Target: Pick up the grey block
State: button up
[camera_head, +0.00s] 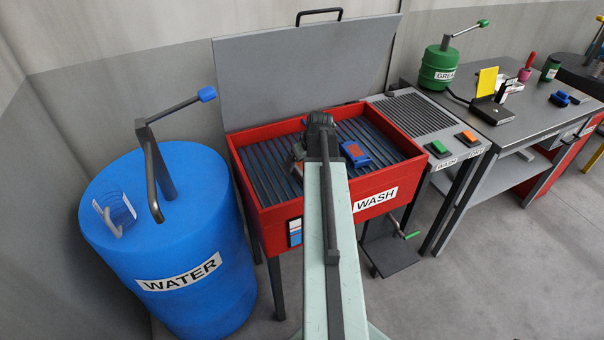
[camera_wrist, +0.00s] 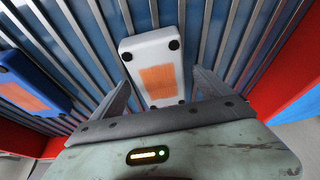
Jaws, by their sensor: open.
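The grey block (camera_wrist: 135,48) is pale, with an orange square patch and dark round dots near its corners. It lies on the slatted floor of the red wash bin (camera_head: 270,208). In the wrist view my gripper (camera_wrist: 161,77) is open, with one finger on each side of the block's near part. I cannot tell whether either finger touches it. In the head view my arm and wrist cover most of the block, and a small piece beside them is too unclear to tell.
A blue block (camera_head: 355,153) with an orange patch lies in the bin, to the left in the wrist view (camera_wrist: 20,78). The bin's red walls and raised grey lid (camera_head: 300,70) surround this space. A blue water barrel (camera_head: 190,245) stands at left.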

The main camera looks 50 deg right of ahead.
jog(key=shift+r, duration=0.1)
jog(key=c, duration=1.8)
jog(key=shift+r, duration=0.1)
notch_tip(320, 180, up, 10)
jog(key=p, duration=1)
